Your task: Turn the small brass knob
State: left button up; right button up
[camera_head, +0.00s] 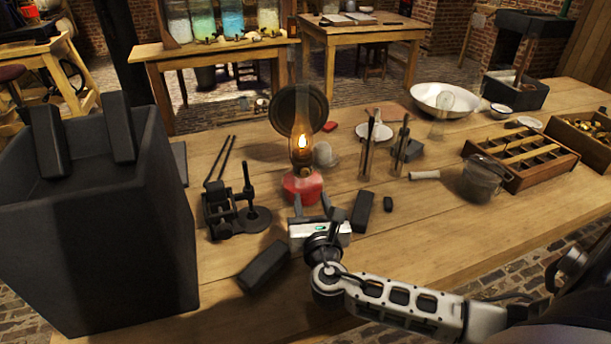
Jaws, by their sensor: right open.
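An oil lamp stands on the table with a red base (303,187), a lit glass chimney (302,142) and a dark round reflector (298,110) behind it. A brass-coloured burner (302,170) sits between base and chimney; a small knob on it is too small to make out. My right gripper (312,203) is in front of the red base, its two dark fingers apart and pointing at the lamp. Nothing shows between the fingers; whether they touch the base I cannot tell. My left gripper is not in view.
A tall black box (95,220) fills the left. A black stand (240,205) is left of the lamp. Black blocks (264,267) lie near my right gripper. Right of the lamp are upright tubes (368,150), a glass jar (482,180) and a wooden tray (520,180). The front right tabletop is clear.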

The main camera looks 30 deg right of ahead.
aim_at(305, 173)
jog(key=x, duration=0.8)
jog(key=shift+w, duration=0.2)
grip_shut()
